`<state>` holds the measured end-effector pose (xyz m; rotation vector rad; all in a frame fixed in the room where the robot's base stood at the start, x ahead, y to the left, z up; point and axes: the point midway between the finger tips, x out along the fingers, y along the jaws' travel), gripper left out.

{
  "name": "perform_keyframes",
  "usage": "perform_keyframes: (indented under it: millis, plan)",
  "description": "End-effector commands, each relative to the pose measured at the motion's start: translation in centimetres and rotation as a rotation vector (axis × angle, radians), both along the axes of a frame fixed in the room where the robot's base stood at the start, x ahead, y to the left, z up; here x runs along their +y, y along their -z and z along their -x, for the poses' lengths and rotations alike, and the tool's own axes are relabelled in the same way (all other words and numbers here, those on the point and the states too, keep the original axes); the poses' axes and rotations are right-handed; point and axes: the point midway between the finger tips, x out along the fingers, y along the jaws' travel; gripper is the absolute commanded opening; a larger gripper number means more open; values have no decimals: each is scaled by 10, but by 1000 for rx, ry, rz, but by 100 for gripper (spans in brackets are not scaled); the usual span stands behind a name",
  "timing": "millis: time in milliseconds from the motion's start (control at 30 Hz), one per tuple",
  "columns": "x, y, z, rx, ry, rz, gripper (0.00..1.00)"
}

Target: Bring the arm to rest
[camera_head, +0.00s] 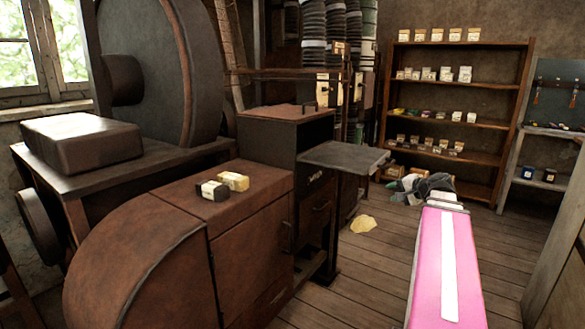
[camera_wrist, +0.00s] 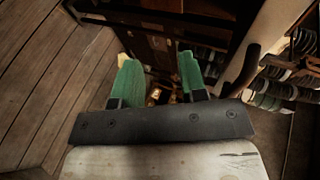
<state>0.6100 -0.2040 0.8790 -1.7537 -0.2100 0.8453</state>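My gripper (camera_wrist: 158,72) shows in the wrist view with its two green fingers spread apart and nothing between them. In the head view my pink arm with a white stripe reaches forward from the lower right. The large dark wheel of the press (camera_head: 165,70) stands at the upper left, far from my gripper.
A rusty rounded cabinet (camera_head: 160,235) with two small boxes on top fills the lower left. A flat grey side table (camera_head: 345,157) juts out left of my arm. A shelf of small boxes (camera_head: 470,100) stands behind. Plank floor (camera_head: 375,260) is mostly clear beside my arm.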

Motion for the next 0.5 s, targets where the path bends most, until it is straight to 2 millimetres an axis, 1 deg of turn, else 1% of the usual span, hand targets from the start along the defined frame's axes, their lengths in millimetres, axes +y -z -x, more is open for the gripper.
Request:
perform_keyframes:
  millis: [33, 67, 100, 167, 200, 267, 300, 367, 400, 500]
  plan:
    - [22, 26, 2, 48, -38, 46, 39]
    - [33, 40, 3, 75, -58, 77, 39]
    - [46, 59, 5, 112, -87, 120, 39]
    - [66, 87, 10, 164, -132, 183, 39]
    - [78, 104, 15, 197, -162, 228, 39]
    - [97, 129, 22, 245, -211, 294, 39]
    - [108, 146, 28, 277, -243, 340, 39]
    - [124, 170, 38, 323, -294, 409, 39]
    - [134, 185, 45, 350, -328, 457, 39]
    - [158, 220, 65, 418, -419, 577, 39]
